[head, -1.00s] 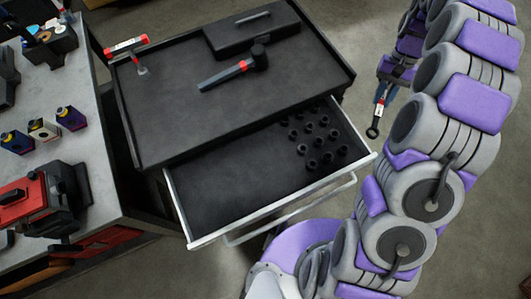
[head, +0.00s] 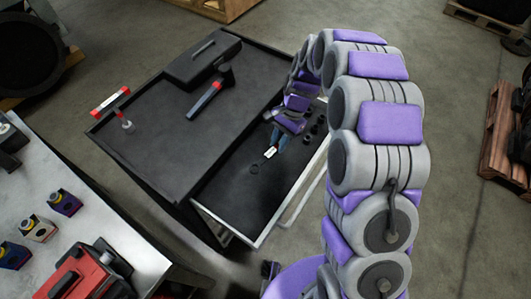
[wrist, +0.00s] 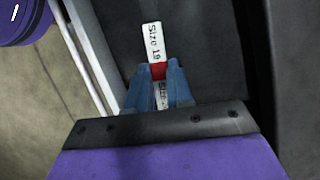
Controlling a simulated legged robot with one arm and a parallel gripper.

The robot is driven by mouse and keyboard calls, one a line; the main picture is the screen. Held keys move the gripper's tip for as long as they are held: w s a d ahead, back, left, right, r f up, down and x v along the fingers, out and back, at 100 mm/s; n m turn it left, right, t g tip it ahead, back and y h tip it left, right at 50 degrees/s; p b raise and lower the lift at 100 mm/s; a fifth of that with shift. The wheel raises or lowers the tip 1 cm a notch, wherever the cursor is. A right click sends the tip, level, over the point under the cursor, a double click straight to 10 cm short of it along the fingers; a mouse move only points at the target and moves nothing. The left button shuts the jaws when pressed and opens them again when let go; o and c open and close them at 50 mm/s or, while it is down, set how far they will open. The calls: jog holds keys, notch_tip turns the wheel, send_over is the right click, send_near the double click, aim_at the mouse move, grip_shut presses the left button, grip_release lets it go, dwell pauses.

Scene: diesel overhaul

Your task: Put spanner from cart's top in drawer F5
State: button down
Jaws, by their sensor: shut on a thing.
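The spanner (wrist: 154,42) has a white label reading "Size 19" and a red band, and it sits between the blue fingers of my gripper (wrist: 160,88) in the wrist view. In the head view my gripper (head: 276,146) is shut on it over the open drawer (head: 233,203). No drawer number is readable.
Several black sockets (head: 313,135) stand in the drawer's far right part. The cart's top (head: 160,135) holds a hammer (head: 210,93), a black case (head: 203,57) and a red-headed tool (head: 110,101).

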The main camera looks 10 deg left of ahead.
jog(key=s+a+m, duration=0.2)
jog(key=s+a, duration=0.1)
send_over(261, 172)
jog(key=shift+m+t+y, duration=0.3)
jog(key=shift+m+y, duration=0.1)
jog(key=f, duration=0.5)
jog(key=w+f+b, duration=0.1)
jog(key=f, duration=0.2)
jog(key=shift+a+f, duration=0.1)
jog(key=shift+s+d+f, duration=0.1)
jog(key=shift+d+f, duration=0.1)
jog(key=shift+f, duration=0.35)
jog(key=shift+d+f, duration=0.15)
jog(key=shift+f, duration=0.4)
jog(key=shift+d+f, duration=0.25)
jog(key=shift+d, duration=0.1)
jog(key=shift+a, duration=0.15)
